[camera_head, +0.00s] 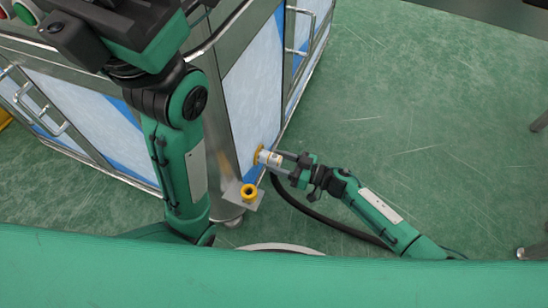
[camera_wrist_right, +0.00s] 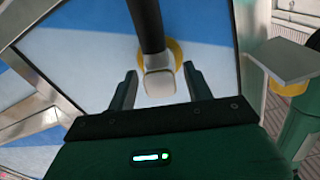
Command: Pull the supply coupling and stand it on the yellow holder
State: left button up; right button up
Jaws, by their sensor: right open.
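The supply coupling (camera_head: 267,157), a pale cylinder, sits at a yellow ring (camera_head: 258,154) on the cabinet side in the head view. My right gripper (camera_head: 282,162) is open at the coupling. In the right wrist view the coupling (camera_wrist_right: 158,82) is between the two fingers (camera_wrist_right: 160,86), with a gap on each side and the yellow ring behind it. The yellow holder (camera_head: 249,191) is an empty-looking ring on a grey plate, below and left of the coupling. My left arm comes in from the left; its fingers cannot be made out.
The holder's grey plate (camera_wrist_right: 284,59) juts out at the right in the wrist view. A black hose (camera_head: 297,204) curves over the green floor under my right arm; a dark hose (camera_wrist_right: 147,22) also reaches the coupling. The metal cabinet (camera_head: 250,90) fills the upper left; floor at right is open.

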aim_at(281, 162)
dwell(0.4)
jog(key=shift+p, duration=0.35)
grip_shut()
jog(key=shift+d, duration=0.1)
jog(key=shift+d, duration=0.1)
jog(key=shift+p+v, duration=1.05)
jog(key=shift+v, duration=1.8)
